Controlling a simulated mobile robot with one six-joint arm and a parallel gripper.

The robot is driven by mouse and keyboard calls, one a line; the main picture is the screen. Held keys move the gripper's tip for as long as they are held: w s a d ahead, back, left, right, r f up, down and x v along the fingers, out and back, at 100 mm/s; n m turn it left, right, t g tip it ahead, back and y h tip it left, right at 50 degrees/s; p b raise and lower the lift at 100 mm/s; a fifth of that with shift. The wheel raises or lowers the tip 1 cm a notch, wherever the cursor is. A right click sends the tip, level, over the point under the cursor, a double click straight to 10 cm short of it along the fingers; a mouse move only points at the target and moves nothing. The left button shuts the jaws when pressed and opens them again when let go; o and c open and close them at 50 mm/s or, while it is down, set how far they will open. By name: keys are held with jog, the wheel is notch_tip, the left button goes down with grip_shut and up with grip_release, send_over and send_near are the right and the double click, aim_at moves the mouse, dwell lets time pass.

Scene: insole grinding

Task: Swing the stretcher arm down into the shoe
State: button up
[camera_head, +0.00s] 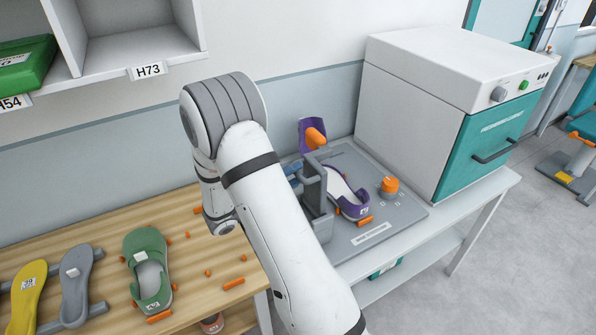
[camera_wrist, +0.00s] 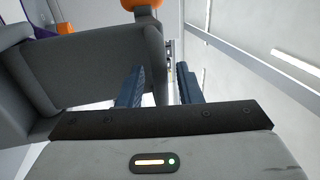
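The stretcher stands on a grey base plate in the head view, with a grey upright (camera_head: 314,190). Its raised arm has an orange handle (camera_head: 315,138) and a purple end piece (camera_head: 306,127) at the top. A purple shoe (camera_head: 352,205) with a pale insole lies on the plate, right of the upright. My gripper (camera_head: 292,170) is mostly hidden behind my arm; its blue fingers show just left of the upright. A large grey stretcher part (camera_wrist: 90,70) fills the left, with an orange handle (camera_wrist: 141,4) above.
An orange knob (camera_head: 389,186) stands on the plate right of the shoe. A white and teal machine (camera_head: 440,110) stands behind it. The wooden table (camera_head: 200,290) at left holds a green shoe (camera_head: 150,270), insoles and orange bits. A shelf (camera_head: 130,45) hangs above.

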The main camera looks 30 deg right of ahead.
jog(key=shift+d+r, duration=0.1)
jog(key=shift+d, duration=0.35)
jog(key=shift+c, duration=0.2)
grip_shut()
